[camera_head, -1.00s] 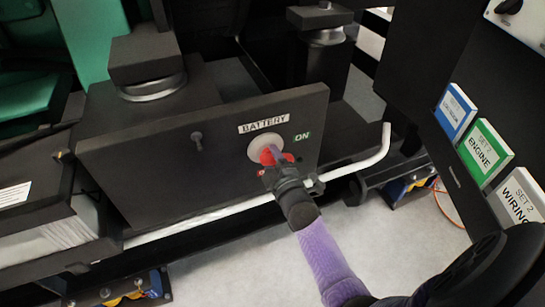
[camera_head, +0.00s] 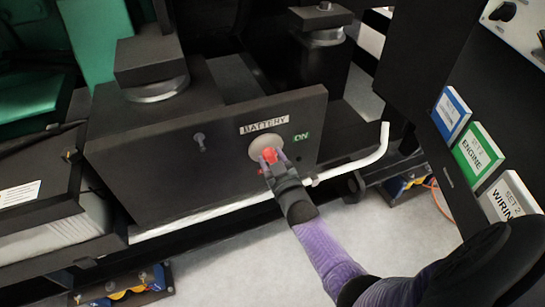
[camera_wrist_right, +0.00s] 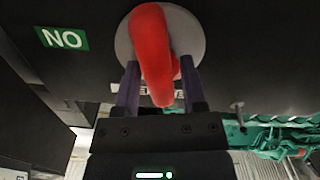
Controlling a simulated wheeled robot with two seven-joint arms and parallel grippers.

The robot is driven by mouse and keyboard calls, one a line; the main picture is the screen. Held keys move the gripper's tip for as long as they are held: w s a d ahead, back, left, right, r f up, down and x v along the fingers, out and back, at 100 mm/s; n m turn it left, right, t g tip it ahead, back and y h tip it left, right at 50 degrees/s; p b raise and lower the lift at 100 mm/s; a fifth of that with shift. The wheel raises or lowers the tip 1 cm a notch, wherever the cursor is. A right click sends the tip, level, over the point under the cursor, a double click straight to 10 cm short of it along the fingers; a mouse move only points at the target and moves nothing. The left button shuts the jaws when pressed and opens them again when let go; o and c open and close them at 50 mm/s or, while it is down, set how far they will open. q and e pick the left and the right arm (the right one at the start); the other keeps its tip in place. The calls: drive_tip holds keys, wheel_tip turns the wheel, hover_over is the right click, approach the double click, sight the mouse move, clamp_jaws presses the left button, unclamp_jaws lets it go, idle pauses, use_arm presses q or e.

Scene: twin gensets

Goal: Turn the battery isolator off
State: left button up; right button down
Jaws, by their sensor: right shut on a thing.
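The battery isolator has a red handle (camera_head: 269,155) on a round grey disc (camera_head: 256,147), set in a dark panel (camera_head: 150,160) below a "BATTERY" label (camera_head: 264,125). A green "ON" label (camera_head: 301,137) is to the right of the disc. My right gripper (camera_head: 271,158) is at the handle, shut on it. In the right wrist view the red handle (camera_wrist_right: 152,60) stands between the two fingers (camera_wrist_right: 158,85), in front of the grey disc (camera_wrist_right: 190,35). The green label (camera_wrist_right: 62,38) appears upside down there. My left gripper is not in view.
A white bent pipe (camera_head: 350,170) runs below and to the right of the panel. A small toggle-like knob (camera_head: 199,140) sticks out left of the disc. Blue, green and white booklets (camera_head: 478,150) sit on a dark surface at right. Pale floor lies below.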

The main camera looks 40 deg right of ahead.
drive_tip(key=shift+m, duration=1)
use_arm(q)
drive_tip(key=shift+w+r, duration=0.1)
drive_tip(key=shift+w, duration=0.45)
use_arm(e)
drive_tip(key=shift+m, duration=0.7)
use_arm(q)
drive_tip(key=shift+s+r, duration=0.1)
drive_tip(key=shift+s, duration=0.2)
use_arm(e)
drive_tip(key=shift+c, duration=2.4)
unclamp_jaws()
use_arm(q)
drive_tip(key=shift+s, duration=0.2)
use_arm(e)
drive_tip(key=shift+o, duration=0.2)
